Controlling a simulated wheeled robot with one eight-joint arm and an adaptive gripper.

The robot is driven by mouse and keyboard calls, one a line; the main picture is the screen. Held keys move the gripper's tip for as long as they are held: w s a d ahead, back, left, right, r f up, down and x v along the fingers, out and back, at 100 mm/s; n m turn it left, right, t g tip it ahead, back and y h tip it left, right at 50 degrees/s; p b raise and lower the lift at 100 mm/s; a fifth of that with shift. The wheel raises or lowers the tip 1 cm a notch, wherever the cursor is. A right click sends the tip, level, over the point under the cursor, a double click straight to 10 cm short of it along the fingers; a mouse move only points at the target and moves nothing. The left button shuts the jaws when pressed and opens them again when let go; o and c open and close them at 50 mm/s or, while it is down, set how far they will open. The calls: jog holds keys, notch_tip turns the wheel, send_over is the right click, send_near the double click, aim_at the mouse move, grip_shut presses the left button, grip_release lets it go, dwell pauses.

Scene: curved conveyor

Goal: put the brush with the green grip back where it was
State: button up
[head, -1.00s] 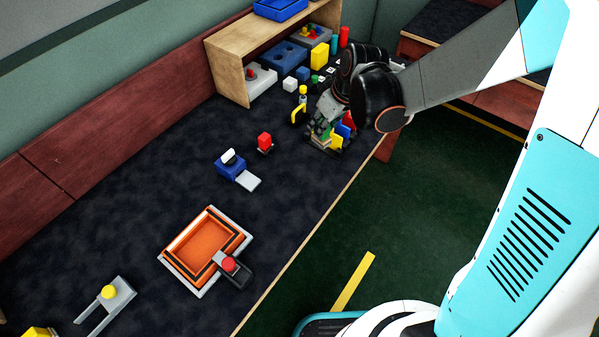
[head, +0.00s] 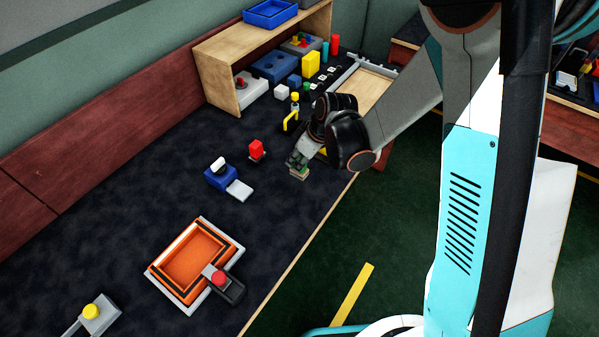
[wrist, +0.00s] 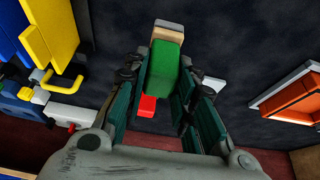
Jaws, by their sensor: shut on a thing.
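The brush with the green grip (wrist: 165,70) is between my gripper's fingers in the wrist view, its pale wooden end (wrist: 170,30) beyond the grip. In the head view my gripper (head: 299,161) is shut on the brush, and a small part of the brush (head: 299,175) shows below the fingertips. It is over the dark table near its front edge. I cannot tell whether the brush touches the table. The wrist hides part of the area behind it.
A red block (head: 256,148) and a blue device (head: 221,176) stand to the left. The orange tray (head: 203,257) is nearer. Yellow and blue panels (wrist: 52,35) stand to the left in the wrist view. A wooden shelf (head: 222,90) is at the back. Dark tabletop lies between.

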jog(key=shift+f+b, duration=0.75)
jog(key=shift+f, duration=1.55)
jog(key=shift+f, duration=0.2)
jog(key=o, duration=1)
jog(key=shift+o, duration=0.2)
jog(key=shift+r, duration=0.1)
